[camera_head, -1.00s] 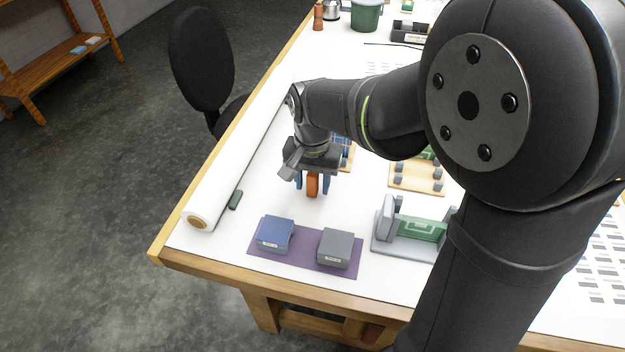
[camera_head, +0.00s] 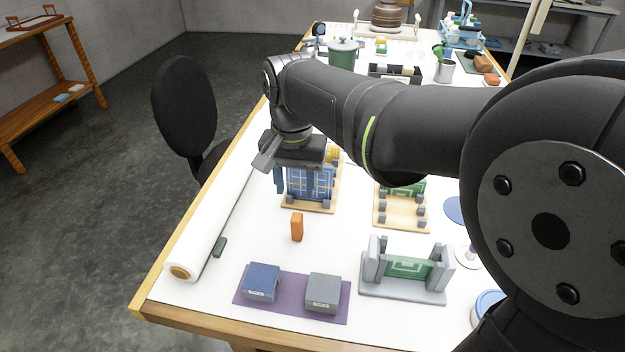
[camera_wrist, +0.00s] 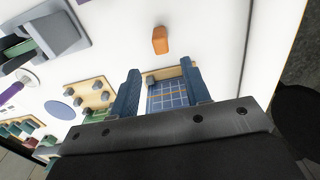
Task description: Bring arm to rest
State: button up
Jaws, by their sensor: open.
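My gripper (camera_head: 303,180) is open and empty, raised above the white table (camera_head: 240,230). The block also shows in the wrist view (camera_wrist: 160,40), beyond the fingertips. My gripper partly hides a blue gridded panel (camera_head: 318,184) on a wooden base.
A purple mat (camera_head: 285,305) holds a blue box (camera_head: 261,281) and a grey box (camera_head: 323,292) at the front. A grey stand (camera_head: 402,292) with a green board is to their right. A white roll (camera_head: 205,240) lies along the left edge. A black chair (camera_head: 184,105) stands left.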

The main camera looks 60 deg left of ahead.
aim_at(297, 217)
notch_tip(297, 217, down, 12)
jog(key=shift+r, duration=1.35)
